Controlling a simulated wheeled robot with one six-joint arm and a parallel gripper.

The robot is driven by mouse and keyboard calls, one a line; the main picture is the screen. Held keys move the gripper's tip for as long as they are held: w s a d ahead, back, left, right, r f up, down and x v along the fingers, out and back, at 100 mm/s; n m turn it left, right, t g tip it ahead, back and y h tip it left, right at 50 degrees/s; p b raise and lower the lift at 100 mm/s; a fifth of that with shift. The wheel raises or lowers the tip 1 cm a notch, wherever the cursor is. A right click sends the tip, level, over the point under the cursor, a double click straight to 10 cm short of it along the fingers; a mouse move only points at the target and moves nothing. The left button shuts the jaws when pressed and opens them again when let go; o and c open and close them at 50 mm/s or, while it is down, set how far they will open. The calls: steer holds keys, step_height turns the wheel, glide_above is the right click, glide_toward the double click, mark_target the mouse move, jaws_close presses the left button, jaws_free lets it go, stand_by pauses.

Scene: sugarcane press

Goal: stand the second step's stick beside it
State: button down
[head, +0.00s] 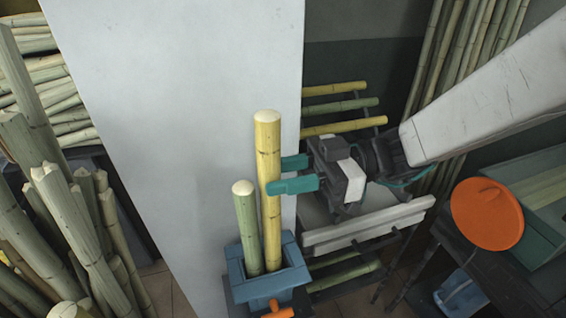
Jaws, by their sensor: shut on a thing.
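A tall yellow cane stick (268,160) stands upright with its lower end inside the rim of a blue square holder (292,274). A shorter green stick (246,225) stands in the same holder, just left of the yellow one, with a small gap between their tops. My gripper (278,178) comes from the right, and its teal fingers are shut on the yellow stick at about mid-height. The lower ends of both sticks are hidden inside the holder.
A rack with yellow and green sticks (343,126) stands behind my gripper. Cane bundles (75,215) fill the left side. An orange disc (487,214) and a green tray (540,235) are at right. A pale panel (180,110) rises behind the holder.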

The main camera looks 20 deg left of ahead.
step_height(320, 180, down, 6)
steer(key=shift+f, duration=0.15)
stand_by(0.6)
stand_by(0.5)
steer(key=shift+c, duration=2.1)
jaws_free()
steer(key=v, duration=0.7)
